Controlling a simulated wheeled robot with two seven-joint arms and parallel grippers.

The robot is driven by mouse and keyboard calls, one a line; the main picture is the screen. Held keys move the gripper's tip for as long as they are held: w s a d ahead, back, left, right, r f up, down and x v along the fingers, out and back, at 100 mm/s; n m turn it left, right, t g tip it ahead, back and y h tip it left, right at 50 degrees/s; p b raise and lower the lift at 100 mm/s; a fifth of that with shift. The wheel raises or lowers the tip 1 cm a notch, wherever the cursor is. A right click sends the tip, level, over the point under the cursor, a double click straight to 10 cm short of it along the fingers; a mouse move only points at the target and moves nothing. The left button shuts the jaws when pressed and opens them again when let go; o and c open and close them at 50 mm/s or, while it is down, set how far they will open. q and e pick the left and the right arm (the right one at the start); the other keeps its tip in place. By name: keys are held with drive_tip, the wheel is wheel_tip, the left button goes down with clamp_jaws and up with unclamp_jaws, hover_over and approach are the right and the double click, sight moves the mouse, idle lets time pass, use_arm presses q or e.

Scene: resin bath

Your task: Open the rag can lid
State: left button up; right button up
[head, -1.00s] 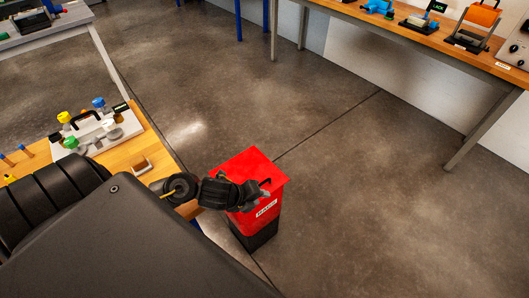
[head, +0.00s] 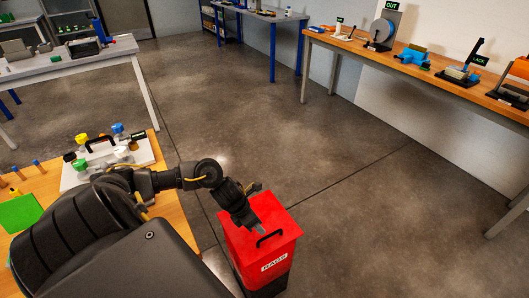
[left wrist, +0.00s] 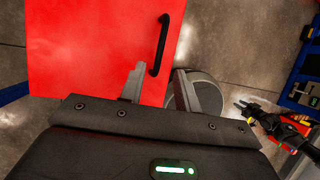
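The red rag can (head: 262,262) stands on the floor right of the wooden bench, with a "RAGS" label on its front. Its flat red lid (head: 285,222) lies shut and carries a black bar handle (head: 270,238). My left gripper (head: 258,230) points down over the lid beside the handle. In the left wrist view the left gripper (left wrist: 158,84) is open, its two fingers apart near one end of the handle (left wrist: 160,45); contact is unclear. What looks like my right gripper (left wrist: 255,110) shows small at the right of that view; its opening is unclear.
The wooden bench (head: 40,235) with a white fixture (head: 108,160) of coloured knobs is left of the can. A long bench (head: 430,80) with tools runs along the right wall. The floor (head: 350,170) behind and right of the can is clear.

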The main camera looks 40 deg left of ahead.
sight(267, 236)
use_arm(q)
drive_tip(key=x, duration=0.6)
drive_tip(key=shift+f, duration=0.25)
clamp_jaws()
